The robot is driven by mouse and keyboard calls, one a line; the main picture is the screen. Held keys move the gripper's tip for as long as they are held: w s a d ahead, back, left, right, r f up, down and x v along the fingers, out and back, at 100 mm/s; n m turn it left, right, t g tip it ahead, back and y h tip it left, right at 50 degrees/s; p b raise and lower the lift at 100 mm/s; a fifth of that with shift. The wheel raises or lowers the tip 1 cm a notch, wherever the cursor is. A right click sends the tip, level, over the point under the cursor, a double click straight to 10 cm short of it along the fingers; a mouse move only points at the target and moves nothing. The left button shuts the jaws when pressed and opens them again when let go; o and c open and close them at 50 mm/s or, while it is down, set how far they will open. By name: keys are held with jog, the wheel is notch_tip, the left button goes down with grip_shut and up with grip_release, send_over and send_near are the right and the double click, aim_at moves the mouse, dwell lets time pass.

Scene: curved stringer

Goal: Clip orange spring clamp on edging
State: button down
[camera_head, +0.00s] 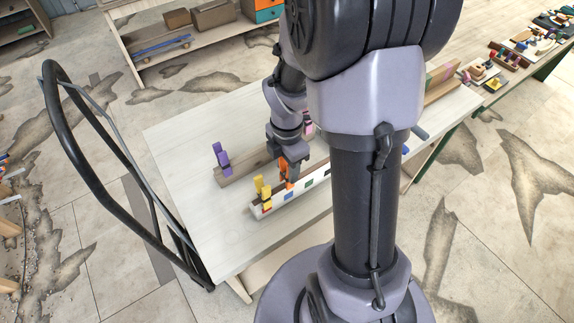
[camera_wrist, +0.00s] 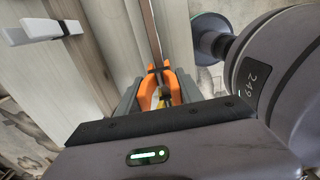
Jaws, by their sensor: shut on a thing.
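The orange spring clamp (camera_head: 284,167) is at the end of my arm in the head view, right over the white curved stringer. In the wrist view the orange clamp (camera_wrist: 163,86) sits between the fingers of my gripper (camera_wrist: 160,98), which is shut on it. A thin brown edging strip (camera_wrist: 151,35) runs away from the clamp's tip in the wrist view. I cannot tell whether the clamp's jaws are around the edging. In the head view the stringer (camera_head: 262,208) lies on the table, with a yellow clamp (camera_head: 263,192) at its left end.
A purple clamp (camera_head: 220,158) stands on a wooden piece (camera_head: 235,174) behind the stringer. A pink clamp (camera_head: 307,122) shows partly behind my arm. The left part of the table (camera_head: 185,205) is clear. A black rail stands left of it.

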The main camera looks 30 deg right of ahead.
jog(key=shift+f+b, duration=0.45)
jog(key=shift+f, duration=0.25)
jog(key=shift+f+b, duration=0.4)
jog(key=shift+f, duration=0.2)
jog(key=shift+f, duration=0.1)
jog(key=shift+f+b, duration=0.4)
jog(key=shift+f, duration=0.05)
jog(key=c, duration=0.7)
grip_release()
